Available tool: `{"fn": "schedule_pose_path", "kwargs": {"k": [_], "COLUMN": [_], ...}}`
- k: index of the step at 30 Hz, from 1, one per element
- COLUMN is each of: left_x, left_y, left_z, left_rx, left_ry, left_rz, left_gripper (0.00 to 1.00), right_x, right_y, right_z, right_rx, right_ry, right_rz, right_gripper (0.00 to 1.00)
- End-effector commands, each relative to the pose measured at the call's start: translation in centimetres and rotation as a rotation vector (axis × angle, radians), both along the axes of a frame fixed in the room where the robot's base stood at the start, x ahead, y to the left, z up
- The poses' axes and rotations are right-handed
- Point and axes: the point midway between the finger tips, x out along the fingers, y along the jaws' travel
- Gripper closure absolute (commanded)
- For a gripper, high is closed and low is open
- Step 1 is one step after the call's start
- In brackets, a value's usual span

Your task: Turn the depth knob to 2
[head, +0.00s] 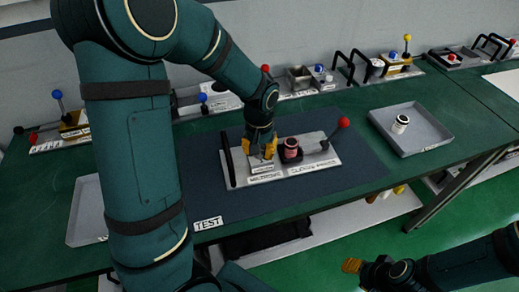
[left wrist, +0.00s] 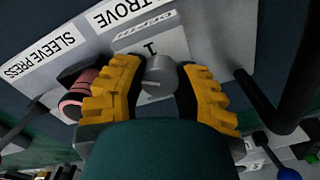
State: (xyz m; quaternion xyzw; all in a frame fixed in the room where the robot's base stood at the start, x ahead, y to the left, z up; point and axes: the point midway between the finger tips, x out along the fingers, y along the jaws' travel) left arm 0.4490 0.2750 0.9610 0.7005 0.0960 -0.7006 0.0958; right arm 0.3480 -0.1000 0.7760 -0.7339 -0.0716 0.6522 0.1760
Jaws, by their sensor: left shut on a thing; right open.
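My left gripper (head: 262,152) reaches down to the left part of the metal fixture plate (head: 322,160) in the head view. In the left wrist view its yellow fingers (left wrist: 158,92) are shut on the knob from both sides. The arm and fingers hide the knob in the head view. My right gripper (head: 352,266) is open and empty at the lower right, away from the fixture.
A red-pink cylinder in a dark holder (head: 291,149) stands close right of the left gripper. A red-ball lever (head: 343,123) and a black handle (head: 227,160) flank it. A grey tray (head: 428,138) with a small jar (head: 400,124) is at right. The dark mat's front is clear.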

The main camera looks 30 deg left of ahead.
Motion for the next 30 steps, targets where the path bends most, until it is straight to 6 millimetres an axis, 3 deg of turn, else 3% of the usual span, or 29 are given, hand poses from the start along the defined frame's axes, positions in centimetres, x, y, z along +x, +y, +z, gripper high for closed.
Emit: {"fn": "schedule_pose_path", "kwargs": {"k": [15,16,18,30], "left_x": [0.01,0.01,0.01,0.05], "left_y": [-0.03,-0.03,-0.03,-0.01], "left_z": [-0.01,-0.01,-0.01,0.45], "left_rx": [0.000,0.000,0.000,0.000], "left_ry": [0.000,0.000,0.000,-0.002], "left_rz": [0.019,0.019,0.019,0.018], "left_gripper": [1.00,0.59,0.35,0.34], "right_x": [0.00,0.00,0.00,0.01], "right_y": [0.00,0.00,0.00,0.00], "right_z": [-0.01,-0.01,-0.01,0.00], "right_rx": [0.000,0.000,0.000,0.000], "right_ry": [0.000,0.000,0.000,0.000], "right_rz": [0.000,0.000,0.000,0.000], "right_gripper": [0.53,0.53,0.53,0.53]}}
